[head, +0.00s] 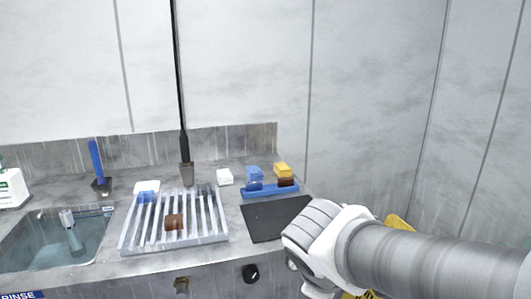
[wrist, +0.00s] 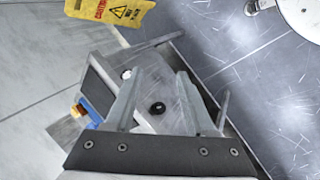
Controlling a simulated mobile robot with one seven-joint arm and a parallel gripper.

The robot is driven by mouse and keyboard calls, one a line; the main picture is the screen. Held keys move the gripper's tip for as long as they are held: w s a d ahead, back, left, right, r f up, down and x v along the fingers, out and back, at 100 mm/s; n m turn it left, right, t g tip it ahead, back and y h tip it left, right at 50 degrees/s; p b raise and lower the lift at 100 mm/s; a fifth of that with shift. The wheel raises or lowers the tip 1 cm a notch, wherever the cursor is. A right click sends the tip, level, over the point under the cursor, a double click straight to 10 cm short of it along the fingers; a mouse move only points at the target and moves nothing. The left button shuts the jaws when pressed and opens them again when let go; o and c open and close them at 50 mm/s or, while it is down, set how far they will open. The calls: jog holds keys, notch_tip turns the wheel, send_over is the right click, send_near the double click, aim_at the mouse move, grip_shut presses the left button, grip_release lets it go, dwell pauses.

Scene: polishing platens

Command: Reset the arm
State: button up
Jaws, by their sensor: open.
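My arm (head: 400,262) reaches in from the right edge in the head view, in front of the counter's right end. Its rounded white and grey joint is nearest the black mat in the picture. My gripper's fingers cannot be made out in the head view. In the wrist view my gripper (wrist: 160,75) is open, with its two grey fingers apart. Nothing is held between them. The counter front with a black knob (wrist: 157,108) shows beyond the fingers, apart from them as far as I can tell.
The counter holds a sink (head: 30,243), a slatted rack (head: 130,240) with a brown block (head: 174,222), a black mat (head: 265,222), and a blue tray (head: 262,192) with blue and yellow blocks beside it. A yellow caution sign (wrist: 115,10) stands on the floor. Floor right of the counter looks open.

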jog(key=s+d+r+m+y, duration=0.3)
jog(key=s+m, duration=0.5)
jog(key=m, duration=0.3)
notch_tip(320, 180, up, 17)
jog(key=p, duration=1.7)
jog(key=shift+r, duration=0.15)
